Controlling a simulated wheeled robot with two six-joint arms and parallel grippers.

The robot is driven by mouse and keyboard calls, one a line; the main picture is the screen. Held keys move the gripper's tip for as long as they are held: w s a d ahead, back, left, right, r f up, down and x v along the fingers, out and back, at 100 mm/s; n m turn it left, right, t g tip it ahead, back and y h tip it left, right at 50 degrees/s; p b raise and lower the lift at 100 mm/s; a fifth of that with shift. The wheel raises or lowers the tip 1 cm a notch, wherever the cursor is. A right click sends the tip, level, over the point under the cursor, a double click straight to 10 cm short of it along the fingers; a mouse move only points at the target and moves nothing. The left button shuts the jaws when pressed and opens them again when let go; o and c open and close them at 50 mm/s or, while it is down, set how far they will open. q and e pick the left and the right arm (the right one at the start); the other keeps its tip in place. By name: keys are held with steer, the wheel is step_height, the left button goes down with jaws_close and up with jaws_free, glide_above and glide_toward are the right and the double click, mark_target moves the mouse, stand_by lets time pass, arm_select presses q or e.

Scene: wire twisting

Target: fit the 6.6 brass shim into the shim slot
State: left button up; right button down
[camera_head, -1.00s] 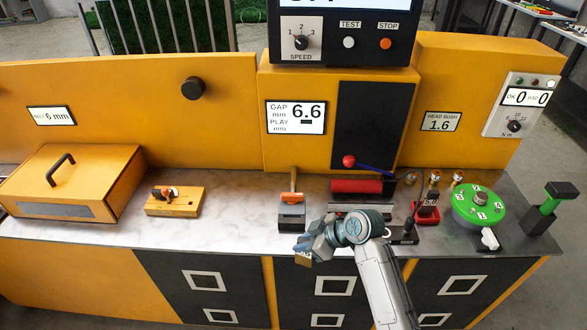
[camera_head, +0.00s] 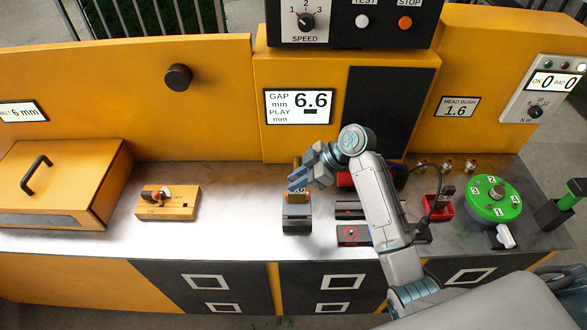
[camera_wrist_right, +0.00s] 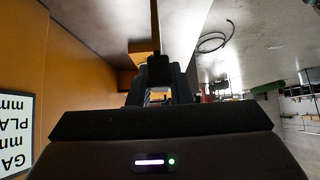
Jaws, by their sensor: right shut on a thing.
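My right gripper (camera_head: 304,180) is shut on the brass shim (camera_head: 298,191), a small brass-coloured plate with dark markings too small to read surely. The gripper and shim are over the grey block (camera_head: 296,225) on the bench. The slot itself is hidden, and I cannot tell whether the shim is in it or just above. In the right wrist view the dark fingers (camera_wrist_right: 158,75) show with a brass-coloured plate (camera_wrist_right: 142,47) at their tips. My left gripper is not in view.
The display (camera_head: 298,106) behind reads GAP 6.6 mm. Dark fixtures (camera_head: 355,235), a red holder (camera_head: 438,208) and a green turntable (camera_head: 487,200) stand to the right.

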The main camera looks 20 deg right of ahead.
mark_target(298, 194)
steer(key=shift+s+f+b, duration=0.25)
steer(key=shift+f+b, duration=0.15)
steer(key=shift+f, duration=0.1)
steer(key=shift+s+f+b, duration=0.2)
steer(key=shift+f+b, duration=0.15)
steer(key=shift+f, duration=0.15)
steer(key=shift+f+b, duration=0.3)
steer(key=shift+f, duration=0.1)
steer(key=shift+f+b, duration=0.7)
steer(key=shift+f, duration=0.45)
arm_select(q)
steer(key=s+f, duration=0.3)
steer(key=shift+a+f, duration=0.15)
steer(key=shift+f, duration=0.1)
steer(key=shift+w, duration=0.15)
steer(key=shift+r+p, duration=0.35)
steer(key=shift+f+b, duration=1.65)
arm_select(e)
steer(key=shift+f, duration=2.55)
